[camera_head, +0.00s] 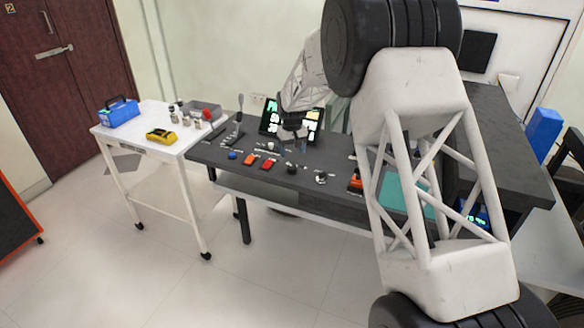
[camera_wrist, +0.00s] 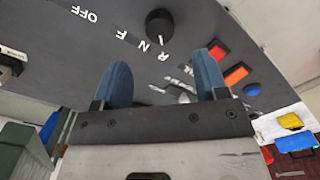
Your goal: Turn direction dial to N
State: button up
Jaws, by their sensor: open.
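The direction dial is a round black knob (camera_wrist: 160,22) at the top middle of the wrist view, with white letters R, N and F on the dark panel beside it. I cannot make out which letter it points to. In the head view it seems to be the small black knob (camera_head: 292,169) near the bench's front edge. My gripper (camera_wrist: 163,76) is open and empty, its two blue fingertips spread wide. The knob lies beyond the fingertips, not between them. In the head view my gripper (camera_head: 293,132) is small and dark over the bench, behind the knob.
Red (camera_wrist: 219,50), orange (camera_wrist: 236,73) and blue (camera_wrist: 252,90) buttons line the panel beside the right fingertip. Another knob (camera_head: 321,177) sits further right on the bench. A lit screen (camera_head: 270,118) stands behind my gripper. A white cart (camera_head: 150,150) adjoins the bench's left.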

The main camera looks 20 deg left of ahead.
aim_at(292, 167)
jog(key=shift+f, duration=0.15)
jog(key=shift+f, duration=3.75)
jog(key=shift+c, duration=0.3)
jog(key=c, duration=0.9)
jog(key=shift+o, duration=0.2)
